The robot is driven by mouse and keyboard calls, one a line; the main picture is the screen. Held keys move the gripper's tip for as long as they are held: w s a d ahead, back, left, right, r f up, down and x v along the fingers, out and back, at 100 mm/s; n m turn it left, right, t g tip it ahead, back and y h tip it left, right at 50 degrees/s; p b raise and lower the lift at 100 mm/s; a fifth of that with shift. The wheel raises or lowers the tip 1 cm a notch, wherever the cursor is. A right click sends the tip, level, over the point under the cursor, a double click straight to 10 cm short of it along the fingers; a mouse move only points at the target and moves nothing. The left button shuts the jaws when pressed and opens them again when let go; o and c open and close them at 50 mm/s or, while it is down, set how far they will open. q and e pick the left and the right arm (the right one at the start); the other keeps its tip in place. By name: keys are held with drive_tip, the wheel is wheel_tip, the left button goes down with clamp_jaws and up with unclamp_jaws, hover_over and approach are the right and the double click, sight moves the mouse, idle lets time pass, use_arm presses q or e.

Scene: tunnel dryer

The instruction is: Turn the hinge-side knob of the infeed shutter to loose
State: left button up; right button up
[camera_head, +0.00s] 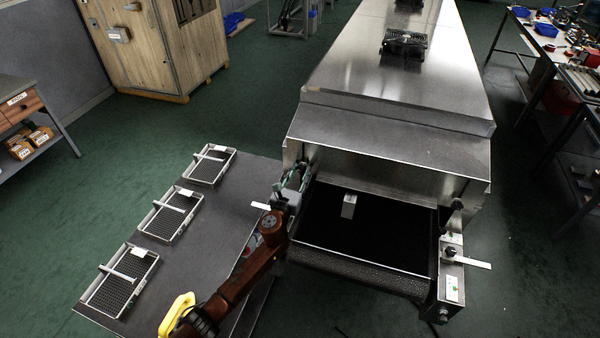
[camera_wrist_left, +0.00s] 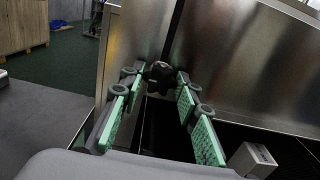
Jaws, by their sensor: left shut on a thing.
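The metal infeed shutter (camera_head: 385,181) spans the front of the tunnel dryer, above the dark belt opening. My left gripper (camera_head: 303,175) is at the left end of this front, its fingers close to the metal. In the left wrist view its green-padded fingers (camera_wrist_left: 159,82) stand on both sides of a dark lobed knob (camera_wrist_left: 160,72) and are shut on it. The knob is hidden behind the gripper in the head view. Another dark knob (camera_head: 457,204) shows at the right end of the front. I cannot read the knob's setting. My right gripper is out of view.
A small pale block (camera_head: 349,206) sits on the dark belt (camera_head: 385,235). Several wire trays lie on the grey table (camera_head: 206,225) at the left. A switch box with a white plate (camera_head: 470,262) juts out at the right front corner.

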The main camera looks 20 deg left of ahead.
use_arm(q)
drive_tip(key=shift+c, duration=0.7)
drive_tip(key=shift+n, duration=1.3)
drive_tip(key=n, duration=1.1)
drive_tip(key=shift+n, duration=0.4)
drive_tip(key=n+p, duration=0.1)
drive_tip(key=n, duration=0.5)
drive_tip(key=n+p, duration=0.2)
drive_tip(key=n, duration=0.3)
drive_tip(key=shift+n, duration=0.3)
drive_tip(key=shift+f, duration=0.1)
